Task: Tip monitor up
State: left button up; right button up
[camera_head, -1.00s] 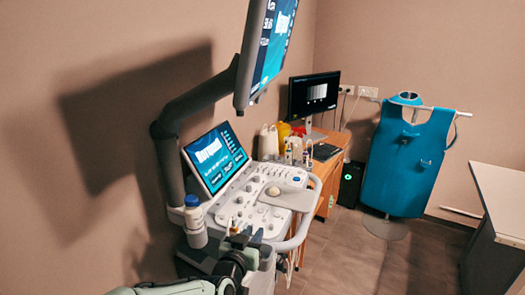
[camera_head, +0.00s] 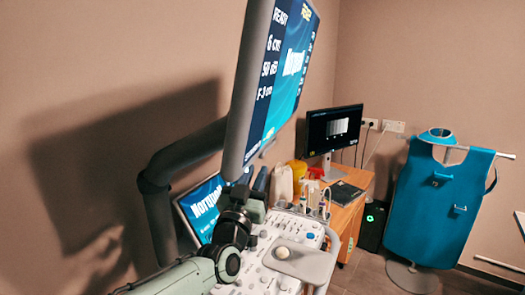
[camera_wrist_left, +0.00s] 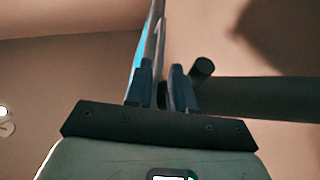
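The large monitor (camera_head: 287,75) hangs on a dark jointed arm (camera_head: 190,155) above the ultrasound console. Its lit blue screen faces right, and its lower edge is just above my left gripper (camera_head: 256,180). The left gripper points up with its two fingers apart. In the left wrist view, the monitor (camera_wrist_left: 157,40) shows nearly edge-on, rising in line with the gap between the fingers of the left gripper (camera_wrist_left: 161,75). Whether the fingers touch it cannot be told. My right gripper is not in view.
The console panel (camera_head: 275,255) and its small tilted screen (camera_head: 200,205) lie below, partly hidden by my left arm. A wooden desk (camera_head: 345,215) with another monitor (camera_head: 333,130) stands behind. A blue apron (camera_head: 435,215) hangs on a stand at right.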

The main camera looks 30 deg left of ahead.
aim_at(262, 158)
pick_arm(q)
jog(key=p+x, duration=0.1)
jog(key=x, duration=0.4)
jog(key=shift+s+r+p, duration=0.1)
jog(key=shift+p, duration=0.3)
jog(key=shift+w+a+r, duration=0.1)
jog(key=shift+w+a, duration=0.1)
jog(key=shift+w, duration=0.45)
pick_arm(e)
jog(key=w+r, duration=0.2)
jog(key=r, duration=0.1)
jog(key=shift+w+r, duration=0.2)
pick_arm(q)
jog(key=shift+s, duration=0.1)
grip_shut()
jog(key=shift+d, duration=0.1)
